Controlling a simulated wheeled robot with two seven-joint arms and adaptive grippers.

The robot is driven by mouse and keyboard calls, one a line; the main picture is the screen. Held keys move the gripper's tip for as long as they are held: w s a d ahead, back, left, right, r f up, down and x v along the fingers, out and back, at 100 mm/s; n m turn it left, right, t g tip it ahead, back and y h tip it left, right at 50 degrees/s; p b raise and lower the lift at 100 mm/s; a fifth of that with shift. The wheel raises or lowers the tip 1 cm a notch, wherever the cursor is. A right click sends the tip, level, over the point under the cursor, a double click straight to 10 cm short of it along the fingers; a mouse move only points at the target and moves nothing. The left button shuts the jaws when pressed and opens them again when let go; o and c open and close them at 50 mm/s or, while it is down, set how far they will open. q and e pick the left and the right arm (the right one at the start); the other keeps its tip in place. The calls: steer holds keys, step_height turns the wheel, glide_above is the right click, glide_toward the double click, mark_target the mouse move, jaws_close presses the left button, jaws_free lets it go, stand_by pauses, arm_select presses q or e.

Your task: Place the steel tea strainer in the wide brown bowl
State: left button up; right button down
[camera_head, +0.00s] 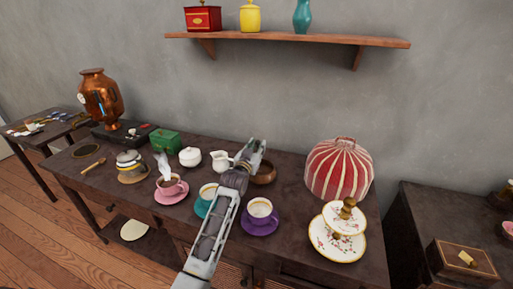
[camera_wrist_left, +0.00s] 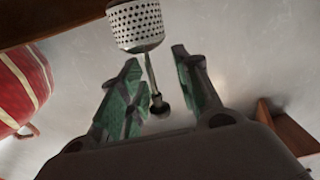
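The steel tea strainer (camera_wrist_left: 136,27) shows in the left wrist view as a perforated cup with a thin handle ending in a dark knob. My left gripper (camera_head: 254,153) is above the table beside the wide brown bowl (camera_head: 266,174). In the wrist view its green-padded fingers are apart, and the strainer's handle lies between them with a gap on each side. I cannot make out the strainer in the head view, where the gripper covers that spot. Whether the strainer's cup rests in the bowl cannot be told. My right gripper is out of view.
A red-and-white striped cosy (camera_head: 339,169) stands right of the bowl. A white creamer (camera_head: 221,161) is close on the left. A purple-saucered cup (camera_head: 260,210) and a two-tier stand (camera_head: 337,245) are in front. A wall shelf (camera_head: 290,40) hangs above.

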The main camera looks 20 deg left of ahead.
arm_select(q)
steer(key=shift+r, duration=0.15)
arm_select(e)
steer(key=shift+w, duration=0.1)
